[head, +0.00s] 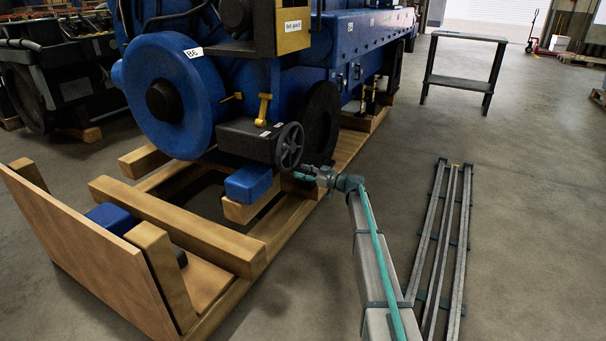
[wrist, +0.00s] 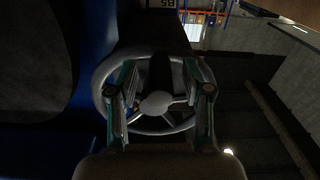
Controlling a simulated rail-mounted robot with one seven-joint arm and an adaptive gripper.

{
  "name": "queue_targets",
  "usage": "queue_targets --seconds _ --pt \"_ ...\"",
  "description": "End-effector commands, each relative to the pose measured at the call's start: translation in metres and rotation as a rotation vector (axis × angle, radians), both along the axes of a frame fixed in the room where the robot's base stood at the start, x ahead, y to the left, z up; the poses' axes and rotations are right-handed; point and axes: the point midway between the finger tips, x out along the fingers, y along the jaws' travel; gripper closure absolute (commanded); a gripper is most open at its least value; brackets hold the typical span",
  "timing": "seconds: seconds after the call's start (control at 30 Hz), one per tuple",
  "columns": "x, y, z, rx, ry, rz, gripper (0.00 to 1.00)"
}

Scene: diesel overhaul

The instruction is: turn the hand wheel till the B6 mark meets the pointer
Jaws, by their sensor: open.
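The dark spoked hand wheel (head: 290,147) sits upright on a dark box at the front of the blue engine. It also shows in the wrist view, with its grey hub (wrist: 156,103) between my fingers. My gripper (head: 303,172) is open at the wheel's lower right; in the wrist view its two fingers (wrist: 160,80) overlap the left and right of the wheel. Contact cannot be told. The white B6 label (head: 194,52) is at the upper right rim of the big blue disc (head: 170,115). A small yellow piece (head: 232,97), possibly the pointer, is at the disc's right, below the label.
A wooden pallet frame (head: 180,225) lies under and in front of the engine. Long metal rails (head: 440,250) lie on the floor at right, and a dark table (head: 465,75) stands behind. Open floor lies around the table.

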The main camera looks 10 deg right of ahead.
Motion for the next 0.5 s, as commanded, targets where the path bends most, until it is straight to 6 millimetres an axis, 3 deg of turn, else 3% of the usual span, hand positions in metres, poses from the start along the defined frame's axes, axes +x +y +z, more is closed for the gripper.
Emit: queue_targets --seconds 0.27,0.5 --pt "0.0004 0.0008 0.0003 0.0 0.0 0.0 0.52" --pt "0.0004 0.0008 0.0001 0.0 0.0 0.0 0.92"
